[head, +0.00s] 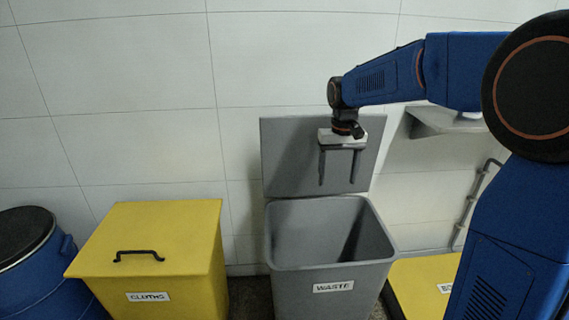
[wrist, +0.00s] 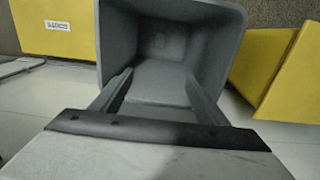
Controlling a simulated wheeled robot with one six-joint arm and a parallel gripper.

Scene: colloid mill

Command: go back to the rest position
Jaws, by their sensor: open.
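My gripper (head: 338,184) hangs pointing down at the back of the grey waste bin, in front of its raised lid. Its two fingers are apart with nothing between them. The grey bin (head: 330,268) is labelled WASTE and its lid (head: 292,160) stands upright against the wall. In the wrist view, my gripper (wrist: 163,90) shows its fingers spread over the open bin (wrist: 228,45). A small darker patch shows inside the bin in the wrist view; I cannot tell what it is.
A shut yellow bin (head: 150,250) labelled CLOTHS stands left of the waste bin, with a blue drum (head: 25,262) further left. Another yellow container (head: 425,285) is at the right, partly behind my arm. A pale shelf or basin (head: 440,122) and a pipe (head: 472,205) are on the wall.

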